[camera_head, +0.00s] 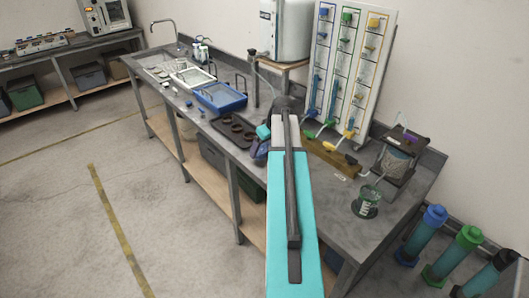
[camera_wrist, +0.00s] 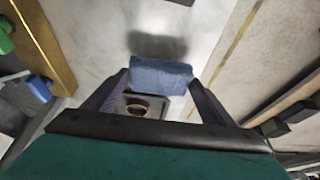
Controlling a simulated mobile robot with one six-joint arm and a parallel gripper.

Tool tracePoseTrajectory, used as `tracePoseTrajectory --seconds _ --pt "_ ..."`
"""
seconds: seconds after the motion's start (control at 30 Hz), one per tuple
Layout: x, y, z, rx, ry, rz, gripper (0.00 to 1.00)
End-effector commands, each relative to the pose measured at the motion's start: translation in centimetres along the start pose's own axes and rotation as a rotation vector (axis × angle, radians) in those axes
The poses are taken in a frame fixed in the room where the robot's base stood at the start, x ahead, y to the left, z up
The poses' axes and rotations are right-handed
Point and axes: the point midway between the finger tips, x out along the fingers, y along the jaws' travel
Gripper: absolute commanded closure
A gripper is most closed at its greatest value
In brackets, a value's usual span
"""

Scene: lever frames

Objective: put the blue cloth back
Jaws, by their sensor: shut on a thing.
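My gripper (camera_wrist: 160,84) has its two dark fingers on either side of a blue cloth (camera_wrist: 160,76) and is shut on it. In the head view, my gripper (camera_head: 259,149) is small and dark over the bench, just right of the dark tray with round wells (camera_head: 223,121). I cannot clearly tell the cloth from the gripper there. Part of that tray (camera_wrist: 125,107) shows between the fingers in the wrist view. No marked place for the cloth is evident.
A blue tub (camera_head: 221,97) and a white tray (camera_head: 190,76) stand farther left along the bench. A wooden block (camera_head: 330,157) with coloured fittings sits before the panel of tubes (camera_head: 345,70). Bare bench (camera_wrist: 100,35) lies beside the cloth.

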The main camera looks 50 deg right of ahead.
Motion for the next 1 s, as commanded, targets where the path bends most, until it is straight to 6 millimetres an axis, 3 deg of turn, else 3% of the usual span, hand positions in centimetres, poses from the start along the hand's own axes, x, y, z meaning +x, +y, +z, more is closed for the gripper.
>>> tracePoseTrajectory --seconds 0.33,0.83,0.87,0.97,1.0 --pt "2.2 0.0 0.9 -0.001 0.000 0.000 0.44" --pt "2.9 -0.1 1.2 -0.001 0.000 0.000 0.44" --pt "2.8 -0.1 1.2 -0.001 0.000 0.000 0.21" --pt "2.8 -0.1 1.1 -0.001 0.000 0.000 0.04" --pt "2.8 -0.1 1.1 -0.001 0.000 0.000 0.04"
